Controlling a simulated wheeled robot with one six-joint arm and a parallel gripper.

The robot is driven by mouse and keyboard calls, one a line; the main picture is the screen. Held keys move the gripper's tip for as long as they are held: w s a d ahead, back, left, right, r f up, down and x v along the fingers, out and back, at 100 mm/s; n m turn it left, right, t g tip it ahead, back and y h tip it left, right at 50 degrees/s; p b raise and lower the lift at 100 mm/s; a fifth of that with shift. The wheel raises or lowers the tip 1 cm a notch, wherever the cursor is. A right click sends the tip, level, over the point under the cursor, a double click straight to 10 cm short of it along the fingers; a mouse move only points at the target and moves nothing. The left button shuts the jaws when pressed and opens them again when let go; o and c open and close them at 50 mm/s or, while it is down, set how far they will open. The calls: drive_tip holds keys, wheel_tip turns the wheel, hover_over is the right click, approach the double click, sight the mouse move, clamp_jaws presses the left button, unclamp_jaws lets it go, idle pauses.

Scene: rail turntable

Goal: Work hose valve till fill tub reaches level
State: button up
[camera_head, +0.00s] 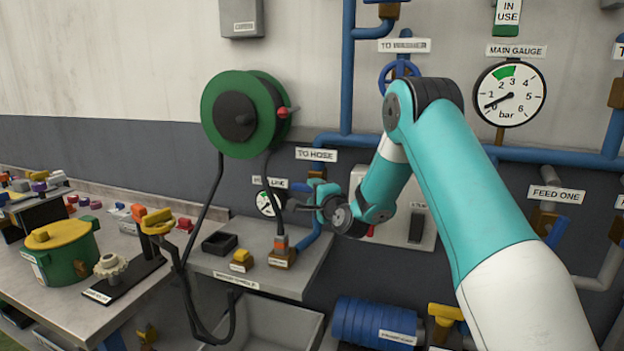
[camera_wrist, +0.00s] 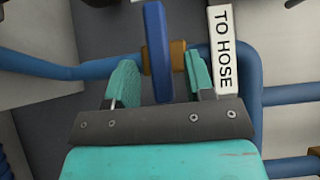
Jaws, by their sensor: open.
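My gripper (camera_wrist: 160,78) is open, its two teal fingers on either side of a blue valve handle (camera_wrist: 157,45). Narrow gaps show between handle and fingers. The handle sits on a brass valve body (camera_wrist: 178,57) on a blue pipe, beside the "TO HOSE" label (camera_wrist: 224,50). In the head view my gripper (camera_head: 303,204) is at the wall pipe below that label (camera_head: 317,154), and my wrist hides most of the valve. A grey tub (camera_head: 310,327) stands low below the bench; no water level can be made out. The black hose (camera_head: 187,290) loops down near it.
A green hose reel (camera_head: 222,112) hangs on the wall. A small gauge (camera_head: 268,203) sits left of my gripper. The main gauge (camera_head: 510,94) reads near zero. The left bench holds a green pot (camera_head: 62,255) and a yellow nozzle (camera_head: 157,222). Blue pipes (camera_head: 347,80) crowd the wall.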

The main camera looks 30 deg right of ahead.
drive_tip(key=shift+w+d, duration=0.1)
drive_tip(key=shift+w, duration=0.9)
clamp_jaws()
drive_tip(key=shift+p, duration=0.3)
